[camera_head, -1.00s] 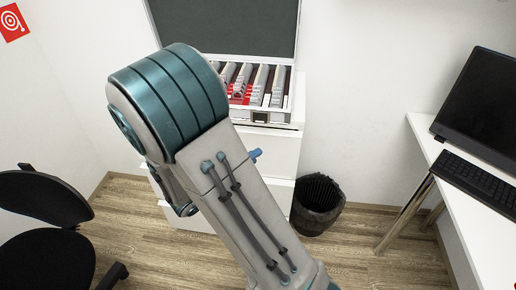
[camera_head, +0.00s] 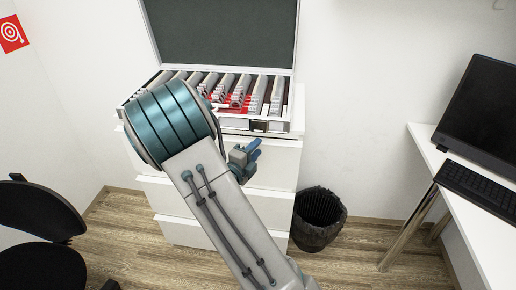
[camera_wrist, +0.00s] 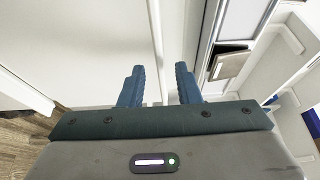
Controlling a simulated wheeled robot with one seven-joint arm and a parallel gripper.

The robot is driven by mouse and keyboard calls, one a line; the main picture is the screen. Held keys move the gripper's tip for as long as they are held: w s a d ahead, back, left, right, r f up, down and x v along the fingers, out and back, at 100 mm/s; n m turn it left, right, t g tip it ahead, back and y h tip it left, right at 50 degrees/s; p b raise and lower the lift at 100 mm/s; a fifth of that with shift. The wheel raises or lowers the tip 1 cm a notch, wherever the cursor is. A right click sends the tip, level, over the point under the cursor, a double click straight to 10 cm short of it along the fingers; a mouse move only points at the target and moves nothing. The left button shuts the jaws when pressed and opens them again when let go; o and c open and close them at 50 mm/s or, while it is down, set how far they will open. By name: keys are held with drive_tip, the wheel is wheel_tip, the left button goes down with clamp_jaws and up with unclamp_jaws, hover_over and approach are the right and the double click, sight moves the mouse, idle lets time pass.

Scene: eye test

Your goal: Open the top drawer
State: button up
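The white cabinet's top drawer (camera_head: 283,165) is the uppermost front, just under the case on the cabinet, and looks closed. My arm hides much of its left and middle. My gripper (camera_head: 252,150) has blue fingers and is in front of the drawer's right-hand part, pointing right in the head view. In the wrist view my gripper (camera_wrist: 160,84) is open, with a clear gap and nothing between its fingers. A plain white surface, probably the drawer front, lies beyond the fingertips. I cannot tell whether they touch it. No handle can be made out.
An open case (camera_head: 222,30) with a dark lid lining and rows of contents stands on the cabinet; its metal latch (camera_wrist: 230,64) is near my fingers. A black bin (camera_head: 318,218) stands right of the cabinet, a desk (camera_head: 425,146) farther right, a black chair (camera_head: 38,210) left.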

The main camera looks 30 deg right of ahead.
drive_tip(key=shift+x, duration=1)
clamp_jaws()
